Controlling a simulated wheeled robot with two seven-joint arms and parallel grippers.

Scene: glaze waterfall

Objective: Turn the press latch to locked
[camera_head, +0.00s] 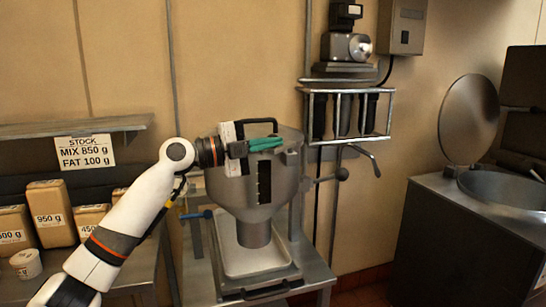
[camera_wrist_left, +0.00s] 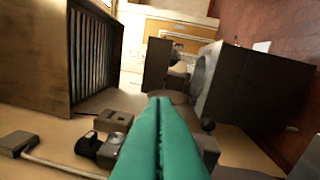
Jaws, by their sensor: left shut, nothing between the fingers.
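The press is a grey metal hopper (camera_head: 236,193) that narrows to a spout over a tray. A lever with a black knob (camera_head: 341,174) sticks out from its right side, and a blue-handled lever (camera_head: 196,215) from its left. A small grey block (camera_head: 291,158) sits at the hopper's right rim. I cannot tell for sure which part is the latch. My left gripper (camera_head: 280,144) is shut and empty, its teal fingers across the hopper's top, pointing right. In the left wrist view the shut fingers (camera_wrist_left: 164,125) fill the lower middle. My right gripper is out of view.
A pale tray (camera_head: 240,262) stands under the spout on a metal stand. A railed wall shelf (camera_head: 345,88) holds a machine behind right. A steel vat with a raised round lid (camera_head: 469,120) stands at right. Labelled bags (camera_head: 50,214) stand at left below a stock sign (camera_head: 86,151).

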